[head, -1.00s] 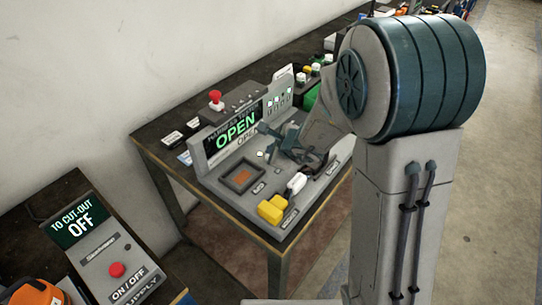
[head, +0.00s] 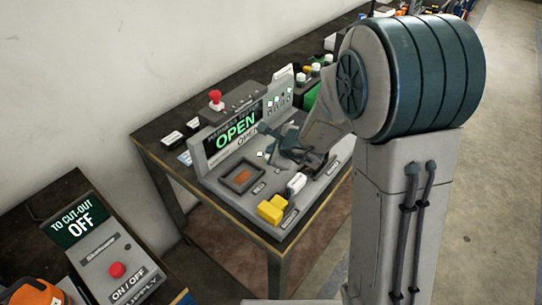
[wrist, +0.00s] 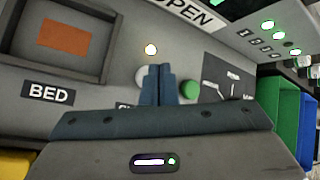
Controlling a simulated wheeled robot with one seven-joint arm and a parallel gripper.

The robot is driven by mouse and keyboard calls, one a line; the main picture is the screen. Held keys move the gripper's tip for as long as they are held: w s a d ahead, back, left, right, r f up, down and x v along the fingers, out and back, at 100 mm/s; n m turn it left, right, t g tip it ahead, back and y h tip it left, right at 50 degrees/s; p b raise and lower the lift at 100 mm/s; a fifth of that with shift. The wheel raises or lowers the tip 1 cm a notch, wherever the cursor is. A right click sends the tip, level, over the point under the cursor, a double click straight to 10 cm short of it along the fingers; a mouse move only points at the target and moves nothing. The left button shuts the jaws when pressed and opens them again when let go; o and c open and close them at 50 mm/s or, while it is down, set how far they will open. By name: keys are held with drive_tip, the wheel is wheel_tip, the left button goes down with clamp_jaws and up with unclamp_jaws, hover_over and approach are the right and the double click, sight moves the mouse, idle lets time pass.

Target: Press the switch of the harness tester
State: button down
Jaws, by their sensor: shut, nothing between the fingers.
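The harness tester (head: 212,176) is a grey bench unit with a raised panel whose display (head: 236,132) reads OPEN in green. My gripper (head: 268,136) is over its deck, partly hidden by my own arm. In the wrist view the shut, empty fingers (wrist: 162,70) point at the deck. A pale round part (wrist: 142,76) shows just left of the fingertips, partly covered. A green round button (wrist: 189,90) is just right of them. A small lit lamp (wrist: 151,49) is beyond. I cannot tell which is the switch, or whether the fingers touch anything.
A recessed bed (wrist: 103,42) with an orange patch lies left of the fingers. A yellow block (head: 271,209) and a white block (head: 296,183) stand at the deck's front. Green and blue bins (wrist: 291,110) are at right. A supply box (head: 108,262) reads OFF.

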drive_tip(key=shift+f, duration=0.15)
drive_tip(key=shift+f+b, duration=0.35)
drive_tip(key=shift+b, duration=0.4)
drive_tip(key=shift+f, duration=0.15)
idle(0.4)
drive_tip(key=shift+r, duration=0.65)
wheel_tip(320, 180, up, 6)
drive_tip(key=p, duration=0.4)
drive_tip(key=shift+p, duration=0.35)
drive_tip(key=shift+w, duration=0.1)
idle(0.8)
